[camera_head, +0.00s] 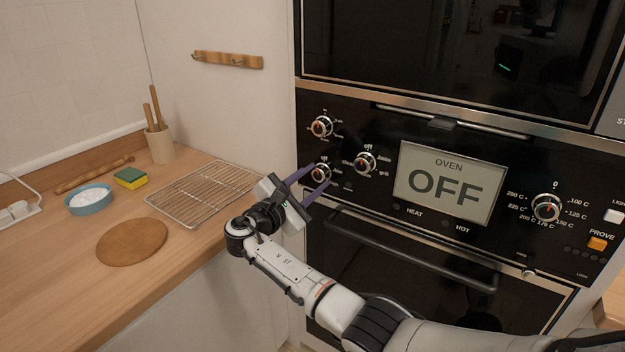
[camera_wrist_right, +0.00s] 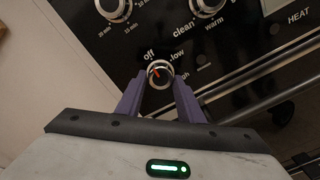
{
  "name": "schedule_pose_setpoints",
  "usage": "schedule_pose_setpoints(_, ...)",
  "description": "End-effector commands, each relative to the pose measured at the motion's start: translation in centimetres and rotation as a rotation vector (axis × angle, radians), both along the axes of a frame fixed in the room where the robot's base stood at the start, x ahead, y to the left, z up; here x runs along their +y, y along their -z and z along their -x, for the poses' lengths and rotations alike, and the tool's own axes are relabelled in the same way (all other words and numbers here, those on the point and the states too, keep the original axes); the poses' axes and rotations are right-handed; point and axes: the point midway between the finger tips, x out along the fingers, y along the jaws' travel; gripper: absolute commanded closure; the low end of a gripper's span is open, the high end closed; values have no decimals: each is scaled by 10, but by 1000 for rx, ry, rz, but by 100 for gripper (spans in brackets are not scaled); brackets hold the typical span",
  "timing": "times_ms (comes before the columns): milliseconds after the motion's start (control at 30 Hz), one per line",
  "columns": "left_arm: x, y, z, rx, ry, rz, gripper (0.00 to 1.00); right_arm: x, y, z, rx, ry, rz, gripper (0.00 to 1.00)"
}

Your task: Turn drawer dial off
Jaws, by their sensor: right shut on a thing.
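The drawer dial (camera_head: 321,171) is the lower left knob on the black oven panel, round and silver-rimmed with a red pointer. In the right wrist view the dial (camera_wrist_right: 160,72) has "off", "low" and "high" marked around it. Its red pointer leans up and left, roughly toward "off". My right gripper (camera_head: 317,176) reaches the panel from below left, its two purple fingers on either side of the dial. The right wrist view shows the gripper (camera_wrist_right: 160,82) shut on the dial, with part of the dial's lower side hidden. My left gripper is out of view.
Two other knobs, an upper one (camera_head: 321,126) and one to the right (camera_head: 365,162), sit close by. A display (camera_head: 449,184) reads "OVEN OFF". A door handle (camera_head: 412,252) runs below. The counter (camera_head: 60,262) at left holds a wire rack (camera_head: 203,192).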

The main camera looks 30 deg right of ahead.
Motion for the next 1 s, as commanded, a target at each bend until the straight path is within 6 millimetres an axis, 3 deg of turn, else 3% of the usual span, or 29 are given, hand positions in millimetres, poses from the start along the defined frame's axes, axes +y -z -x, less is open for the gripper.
schedule_pose_setpoints(467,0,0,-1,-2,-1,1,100,0,2,0,16,0,5,89)
schedule_pose_setpoints(500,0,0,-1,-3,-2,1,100,0,2,0,16,0,5,59)
schedule_pose_setpoints(567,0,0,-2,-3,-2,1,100,0,1,0,15,0,5,49)
schedule_pose_setpoints(867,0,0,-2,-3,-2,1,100,1,1,0,12,-1,4,48)
schedule_pose_setpoints(1000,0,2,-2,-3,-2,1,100,12,2,4,12,-3,4,48)
